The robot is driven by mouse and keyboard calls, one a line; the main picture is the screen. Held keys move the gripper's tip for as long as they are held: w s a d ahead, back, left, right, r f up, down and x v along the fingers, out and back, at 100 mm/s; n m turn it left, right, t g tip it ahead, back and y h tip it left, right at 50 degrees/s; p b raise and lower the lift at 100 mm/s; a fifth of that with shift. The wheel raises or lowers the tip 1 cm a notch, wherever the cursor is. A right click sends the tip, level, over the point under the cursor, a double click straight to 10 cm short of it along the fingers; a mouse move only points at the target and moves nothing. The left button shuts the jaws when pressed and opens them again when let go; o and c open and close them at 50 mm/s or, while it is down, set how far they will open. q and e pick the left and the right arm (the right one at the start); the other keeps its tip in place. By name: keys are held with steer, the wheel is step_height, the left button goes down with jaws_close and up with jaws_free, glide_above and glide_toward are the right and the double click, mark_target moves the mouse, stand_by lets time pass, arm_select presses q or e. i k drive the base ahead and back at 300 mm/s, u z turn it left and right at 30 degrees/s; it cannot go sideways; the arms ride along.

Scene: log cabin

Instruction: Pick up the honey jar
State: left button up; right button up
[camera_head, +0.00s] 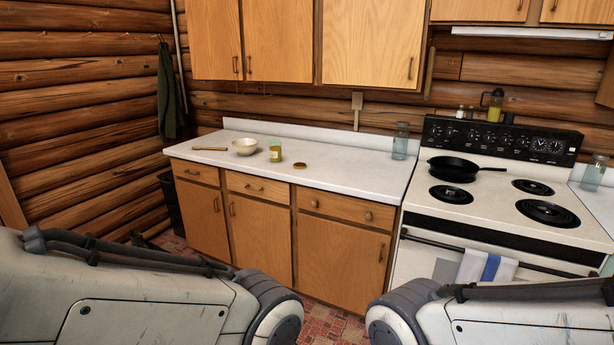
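A small jar with yellow-gold contents and a greenish upper part (275,151), which looks like the honey jar, stands upright on the white countertop (335,179). A small round brown lid-like disc (300,166) lies on the counter to its right. A cream bowl (245,146) stands to its left. Both my arms show only as large links at the bottom of the view, well short of the counter. Neither gripper is in view.
A wooden stick-like utensil (209,148) lies left of the bowl. A clear glass jar (400,141) stands near the stove (480,205), which holds a black skillet (454,167). Closed wooden cabinets (262,231) are below the counter; others hang above. The counter's front right is clear.

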mark_target(275, 145)
steer(key=u, duration=0.25)
steer(key=i, duration=3.25)
steer(key=z, duration=0.3)
